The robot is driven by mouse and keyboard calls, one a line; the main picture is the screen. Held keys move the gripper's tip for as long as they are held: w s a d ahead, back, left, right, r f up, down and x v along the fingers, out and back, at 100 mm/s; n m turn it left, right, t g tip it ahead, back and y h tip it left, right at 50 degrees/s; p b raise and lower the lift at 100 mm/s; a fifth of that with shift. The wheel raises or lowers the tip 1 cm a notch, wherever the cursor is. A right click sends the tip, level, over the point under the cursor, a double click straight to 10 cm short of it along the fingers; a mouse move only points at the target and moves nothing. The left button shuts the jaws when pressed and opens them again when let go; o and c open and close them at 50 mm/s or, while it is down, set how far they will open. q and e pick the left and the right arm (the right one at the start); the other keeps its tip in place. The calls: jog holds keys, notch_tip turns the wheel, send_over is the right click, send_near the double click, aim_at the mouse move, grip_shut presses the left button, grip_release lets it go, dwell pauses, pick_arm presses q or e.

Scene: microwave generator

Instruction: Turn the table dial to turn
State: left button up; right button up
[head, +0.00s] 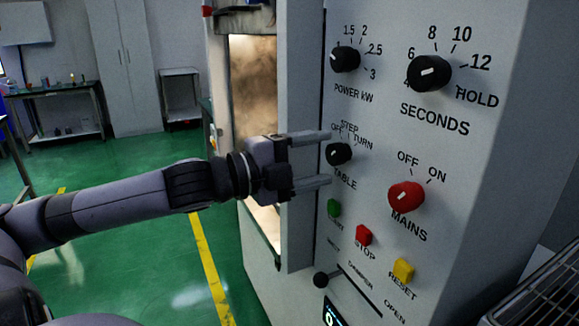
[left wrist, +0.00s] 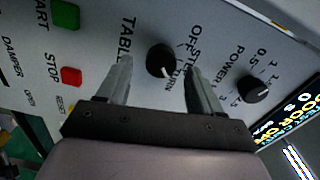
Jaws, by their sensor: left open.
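The table dial (head: 338,154) is a small black knob on the grey front panel, under the labels OFF, STEP and TURN. It also shows in the left wrist view (left wrist: 159,60). Its pale mark is too small for me to tell the setting. My left gripper (head: 328,158) is open, with one finger above the dial and one below it in the head view. In the left wrist view the dial lies between the two fingertips (left wrist: 160,67), with a gap on each side. I cannot tell whether the tips reach the panel. My right gripper is not in view.
Power (head: 345,59) and seconds (head: 429,73) dials sit above, and the red mains dial (head: 406,195) sits to the right. Green (head: 334,207), red (head: 364,235) and yellow (head: 403,270) buttons lie below. A damper lever (head: 321,280) is lower still. The chamber opening (head: 253,85) is at left.

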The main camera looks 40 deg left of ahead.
pick_arm(q)
jog(key=shift+v, duration=0.9)
jog(key=p+v, duration=0.2)
jog(key=shift+s+a+r, duration=0.1)
jog(key=shift+s, duration=0.15)
